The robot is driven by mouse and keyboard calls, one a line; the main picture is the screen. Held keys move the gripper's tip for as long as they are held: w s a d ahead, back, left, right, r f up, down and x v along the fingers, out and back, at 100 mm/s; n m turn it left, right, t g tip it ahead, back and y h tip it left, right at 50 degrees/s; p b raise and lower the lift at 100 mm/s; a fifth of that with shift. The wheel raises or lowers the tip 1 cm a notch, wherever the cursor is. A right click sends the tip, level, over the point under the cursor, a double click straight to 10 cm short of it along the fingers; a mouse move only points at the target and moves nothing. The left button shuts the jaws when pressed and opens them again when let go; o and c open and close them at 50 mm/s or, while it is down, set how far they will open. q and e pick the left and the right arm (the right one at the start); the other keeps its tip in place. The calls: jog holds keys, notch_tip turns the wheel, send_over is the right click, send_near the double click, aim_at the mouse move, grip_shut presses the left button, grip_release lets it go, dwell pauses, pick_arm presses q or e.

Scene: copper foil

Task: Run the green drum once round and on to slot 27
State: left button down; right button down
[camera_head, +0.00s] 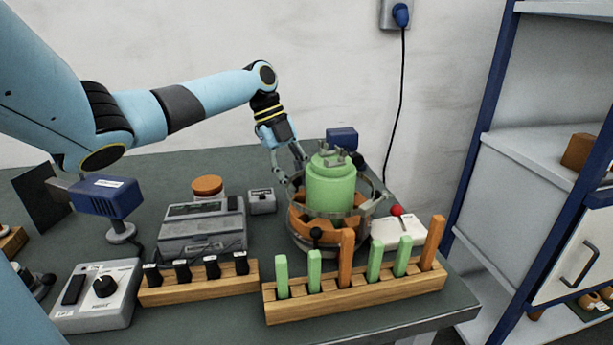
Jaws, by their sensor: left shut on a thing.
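The green drum (331,187) stands upright in the middle of the table, with small fittings on its top. It sits in an orange base (305,226) with a metal ring (353,212) around it. My left gripper (294,172) reaches down from the upper left to the drum's left side. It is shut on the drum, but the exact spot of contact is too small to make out. Slot numbers cannot be read from here. My right gripper is not in view.
A wooden rack (355,297) with green and orange sticks stands in front of the drum. A second rack (200,289) with black pieces, a control box (98,296) and a grey device (202,227) stand to the left. A white box with a red button (398,230) is close on the right.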

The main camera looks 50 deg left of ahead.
pick_arm(q)
jog(key=shift+w+a, duration=0.1)
jog(key=c, duration=1.2)
grip_release()
jog(key=v, duration=1.2)
